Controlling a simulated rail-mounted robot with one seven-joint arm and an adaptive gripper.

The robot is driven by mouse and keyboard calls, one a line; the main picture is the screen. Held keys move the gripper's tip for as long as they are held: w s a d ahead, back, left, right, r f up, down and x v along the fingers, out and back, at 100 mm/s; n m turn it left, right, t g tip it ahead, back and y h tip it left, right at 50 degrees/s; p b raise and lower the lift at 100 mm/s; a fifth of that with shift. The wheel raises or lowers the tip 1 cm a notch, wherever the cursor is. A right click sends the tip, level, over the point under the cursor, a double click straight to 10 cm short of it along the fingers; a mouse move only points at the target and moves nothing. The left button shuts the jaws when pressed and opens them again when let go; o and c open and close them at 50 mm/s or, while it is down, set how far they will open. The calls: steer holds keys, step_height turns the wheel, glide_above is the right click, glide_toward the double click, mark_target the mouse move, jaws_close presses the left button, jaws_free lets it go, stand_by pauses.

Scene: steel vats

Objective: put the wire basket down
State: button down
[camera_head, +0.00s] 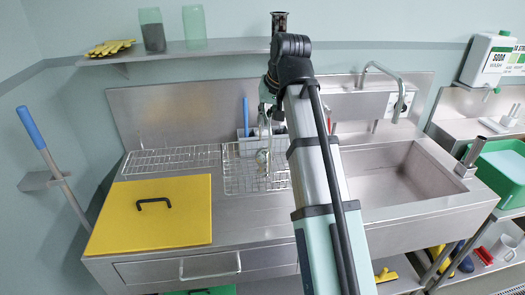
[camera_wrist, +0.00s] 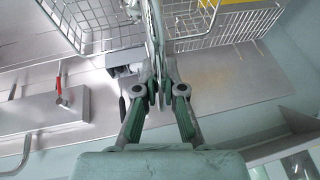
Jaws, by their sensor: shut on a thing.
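The wire basket (camera_head: 238,182) is a silver mesh basket over the counter, between the wire drying rack and the sink in the head view. My arm hides its right part. My gripper (camera_wrist: 158,88) is shut on the basket's upright metal handle (camera_wrist: 154,28), above the basket. Something small and pale (camera_head: 263,157) shows at the basket, too small to identify. I cannot tell whether the basket's underside touches the counter.
The wire drying rack (camera_head: 172,160) lies left of the basket. A yellow board (camera_head: 150,220) with a black handle covers the front left counter. A grey container (camera_head: 247,140) with a blue-handled tool stands behind. The sink (camera_head: 395,180) and faucet (camera_head: 385,72) are to the right.

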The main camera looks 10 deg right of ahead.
mark_target(265, 149)
step_height(265, 149, down, 11)
steer(key=shift+f+p, duration=0.2)
steer(key=shift+p, duration=0.6)
steer(key=shift+f, duration=0.1)
steer(key=c, duration=1.3)
jaws_free()
steer(key=b+v, duration=0.1)
steer(key=v, duration=1.1)
steer(key=shift+b, duration=0.35)
